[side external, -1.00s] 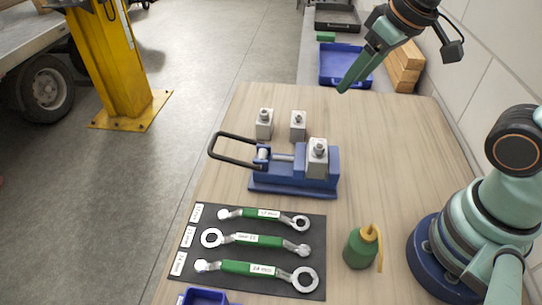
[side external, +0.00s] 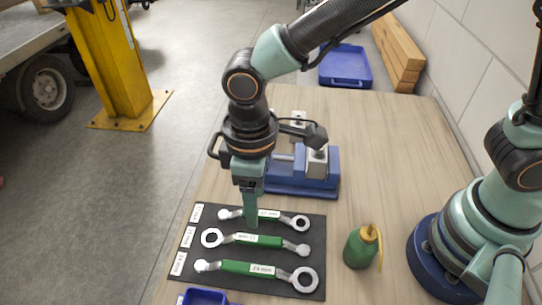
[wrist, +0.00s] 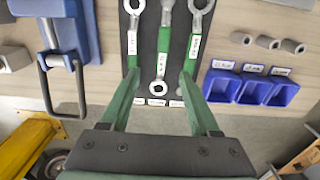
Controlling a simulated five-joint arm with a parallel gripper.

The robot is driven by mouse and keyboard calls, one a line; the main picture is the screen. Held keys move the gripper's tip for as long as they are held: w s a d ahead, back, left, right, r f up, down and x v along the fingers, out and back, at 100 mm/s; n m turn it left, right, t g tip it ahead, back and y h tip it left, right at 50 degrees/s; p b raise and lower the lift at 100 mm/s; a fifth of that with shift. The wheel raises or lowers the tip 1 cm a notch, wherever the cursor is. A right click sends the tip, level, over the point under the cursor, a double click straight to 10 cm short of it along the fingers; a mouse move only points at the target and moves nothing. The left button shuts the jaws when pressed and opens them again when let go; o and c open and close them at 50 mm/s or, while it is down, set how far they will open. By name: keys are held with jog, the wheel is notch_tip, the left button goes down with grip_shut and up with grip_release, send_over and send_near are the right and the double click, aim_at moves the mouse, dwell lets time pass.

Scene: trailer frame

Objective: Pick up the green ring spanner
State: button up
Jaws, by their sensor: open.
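Three ring spanners with green grips lie side by side on a black mat (side external: 316,240): an upper one (side external: 250,213), a middle one (side external: 240,239) and a lower one (side external: 235,266) in the side view. The middle one has its larger ring at the left. My gripper (side external: 252,224) points down over the mat and is open and empty. In the wrist view my gripper (wrist: 160,78) has its fingers apart, with the middle spanner (wrist: 163,40) showing between them. The fingers partly cover the outer two. The height of the tips above the spanners is hard to tell.
A blue vise (side external: 290,184) stands behind the mat, partly hidden by my arm. A green bottle (side external: 360,248) stands right of the mat. Blue bins (wrist: 255,90) and grey cylindrical pieces (wrist: 268,42) lie beyond the mat's other side. The table right of the vise is clear.

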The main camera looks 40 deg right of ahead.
send_over(256, 238)
jog(key=f, duration=0.5)
jog(key=shift+d, duration=0.3)
jog(key=shift+a+f, duration=0.15)
jog(key=shift+f, duration=1.2)
jog(key=shift+a+f, duration=0.15)
jog(key=shift+f, duration=1.15)
grip_shut()
